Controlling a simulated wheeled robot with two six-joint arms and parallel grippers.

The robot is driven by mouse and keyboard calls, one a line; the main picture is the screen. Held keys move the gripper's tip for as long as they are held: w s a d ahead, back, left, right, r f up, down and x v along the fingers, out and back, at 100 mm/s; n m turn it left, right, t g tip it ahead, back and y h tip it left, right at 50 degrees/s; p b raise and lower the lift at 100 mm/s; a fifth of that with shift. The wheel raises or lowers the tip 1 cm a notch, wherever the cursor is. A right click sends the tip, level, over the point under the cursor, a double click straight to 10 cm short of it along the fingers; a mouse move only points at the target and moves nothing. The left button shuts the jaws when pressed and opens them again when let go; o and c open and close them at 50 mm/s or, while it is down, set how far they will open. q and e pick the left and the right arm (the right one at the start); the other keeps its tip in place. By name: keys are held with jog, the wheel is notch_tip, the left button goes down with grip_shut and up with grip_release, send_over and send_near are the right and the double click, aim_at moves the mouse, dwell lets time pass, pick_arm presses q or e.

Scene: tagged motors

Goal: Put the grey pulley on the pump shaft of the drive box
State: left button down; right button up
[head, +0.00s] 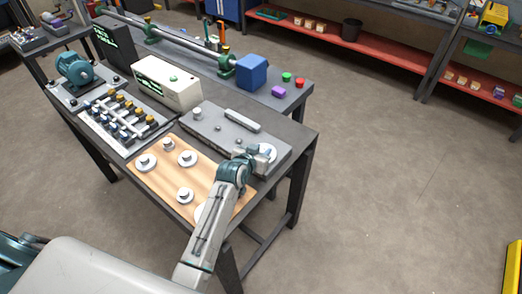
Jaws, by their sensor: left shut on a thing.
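The drive box (215,128) is a flat grey box on the workbench, with small upright stubs and a pale bar on its top. I cannot tell which stub is the pump shaft. My left gripper (262,158) is over the right front end of the drive box, shut on a pale grey round part, which looks like the grey pulley (269,151). The wrist hides much of this part, and I cannot tell whether it touches a shaft. My right gripper is not in view.
A wooden board (168,181) with several pale pulleys lies in front of the drive box, partly behind my left arm. A cream box (168,82), a rack of small parts (122,117) and a teal motor (75,69) stand farther left. A blue block (252,72) stands behind.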

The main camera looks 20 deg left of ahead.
pick_arm(q)
jog(key=c, duration=1.1)
grip_release()
jog(key=shift+s+r, duration=0.1)
jog(key=shift+s+a, duration=0.1)
jog(key=shift+s, duration=0.2)
jog(key=b+v, duration=0.2)
jog(key=v, duration=0.9)
jog(key=shift+r, duration=0.15)
jog(key=shift+s, duration=0.1)
